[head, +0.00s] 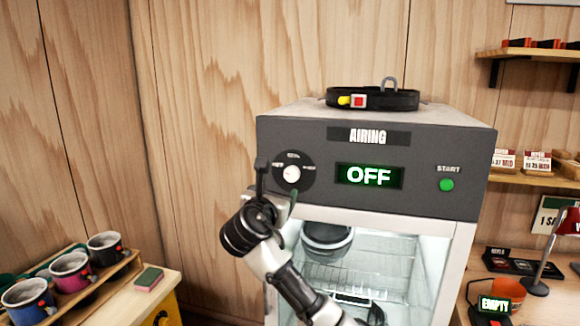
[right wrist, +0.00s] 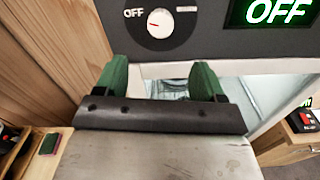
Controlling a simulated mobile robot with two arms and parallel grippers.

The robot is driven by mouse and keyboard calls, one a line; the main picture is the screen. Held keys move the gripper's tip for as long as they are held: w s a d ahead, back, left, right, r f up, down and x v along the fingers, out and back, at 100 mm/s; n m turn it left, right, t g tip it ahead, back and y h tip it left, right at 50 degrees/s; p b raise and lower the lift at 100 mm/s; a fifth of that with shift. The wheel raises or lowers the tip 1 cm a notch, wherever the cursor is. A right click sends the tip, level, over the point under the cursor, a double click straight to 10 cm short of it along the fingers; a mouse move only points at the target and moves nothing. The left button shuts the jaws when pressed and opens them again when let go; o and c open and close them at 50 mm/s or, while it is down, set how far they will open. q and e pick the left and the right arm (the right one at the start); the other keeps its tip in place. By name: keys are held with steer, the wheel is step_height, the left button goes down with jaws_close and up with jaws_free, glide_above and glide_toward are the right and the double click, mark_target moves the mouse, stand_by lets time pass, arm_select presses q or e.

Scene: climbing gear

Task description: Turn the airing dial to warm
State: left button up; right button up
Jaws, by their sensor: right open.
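The airing dial (head: 292,173) is a white knob on a black round plate at the left of the grey AIRING panel (head: 230,130). In the right wrist view the dial (right wrist: 160,23) shows a red mark at its left, toward the word OFF. The display (head: 369,176) reads OFF in green. My right gripper (head: 277,180) is just in front of the dial's lower left. In the right wrist view my right gripper (right wrist: 172,75) has its green fingertips apart, with nothing between them, just below the dial. The left gripper is not in view.
A green START button (head: 446,185) is at the panel's right. A black belt (head: 372,98) lies on the cabinet top. Inside the glass-fronted cabinet are wire racks (head: 360,275) with dark gear.

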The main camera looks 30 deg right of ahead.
mark_target(291, 175)
steer(key=p+x, duration=0.1)
steer(key=x, duration=0.4)
steer(key=p+x, duration=0.2)
steer(key=x, duration=0.3)
steer(key=shift+d+r+p, duration=0.15)
steer(key=shift+r+p, duration=0.1)
steer(key=shift+p, duration=0.05)
steer(key=shift+w+d, duration=0.25)
steer(key=shift+c, duration=0.2)
steer(key=shift+f, duration=0.1)
steer(key=c, duration=0.9)
